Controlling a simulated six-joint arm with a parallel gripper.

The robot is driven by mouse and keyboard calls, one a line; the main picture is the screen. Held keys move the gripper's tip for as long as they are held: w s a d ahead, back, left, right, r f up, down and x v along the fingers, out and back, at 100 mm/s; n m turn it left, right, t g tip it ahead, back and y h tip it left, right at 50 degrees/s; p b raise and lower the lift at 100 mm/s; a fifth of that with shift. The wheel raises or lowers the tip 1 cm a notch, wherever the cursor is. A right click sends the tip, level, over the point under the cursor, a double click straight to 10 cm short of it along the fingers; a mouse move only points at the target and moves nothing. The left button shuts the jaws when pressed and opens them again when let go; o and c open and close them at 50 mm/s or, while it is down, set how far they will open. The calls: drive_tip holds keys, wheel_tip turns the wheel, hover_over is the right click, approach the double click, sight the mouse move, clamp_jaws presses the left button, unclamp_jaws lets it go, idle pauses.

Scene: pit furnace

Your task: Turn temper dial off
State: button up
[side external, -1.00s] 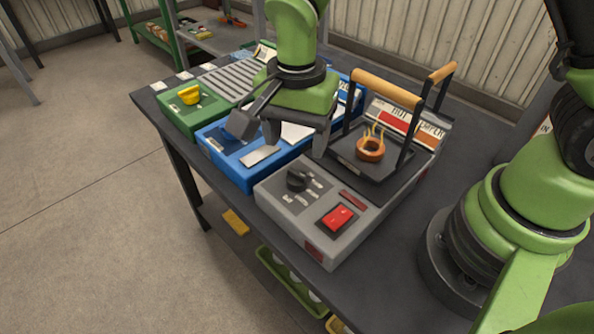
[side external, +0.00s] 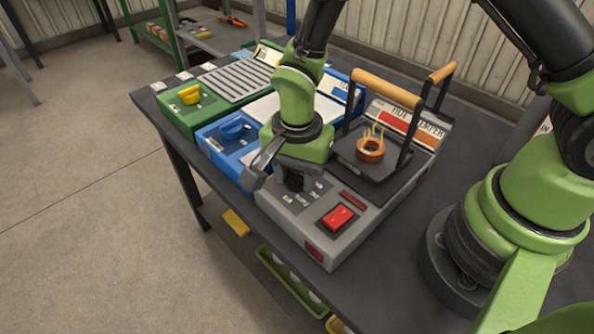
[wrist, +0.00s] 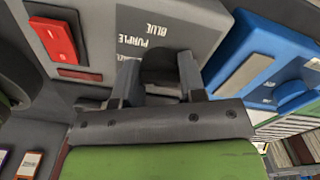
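The grey temper unit (side external: 355,228) stands at the table's front edge, with a red rocker switch (side external: 338,216) on its top. My gripper (side external: 295,186) points down at the far-left part of its panel, over the temper dial. In the wrist view, the dark dial (wrist: 162,66) sits between my two fingers (wrist: 160,85). The fingers lie close against both its sides, so the gripper looks shut on it. The upside-down words BLUE and PURPLE show beside the dial. Its pointer is hidden by the gripper.
A black plate with a glowing orange ring (side external: 370,150) lies under the wooden-handled frame (side external: 388,88) just behind my gripper. A blue unit with a blue knob (side external: 232,128) and a green unit with a yellow knob (side external: 190,95) stand to the left.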

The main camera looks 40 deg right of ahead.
drive_tip(key=shift+c, duration=0.5)
drive_tip(key=shift+n, duration=0.3)
drive_tip(key=n, duration=0.2)
drive_tip(key=shift+n, duration=0.4)
drive_tip(key=n, duration=0.9)
drive_tip(key=shift+n, duration=1.7)
drive_tip(key=o, duration=0.9)
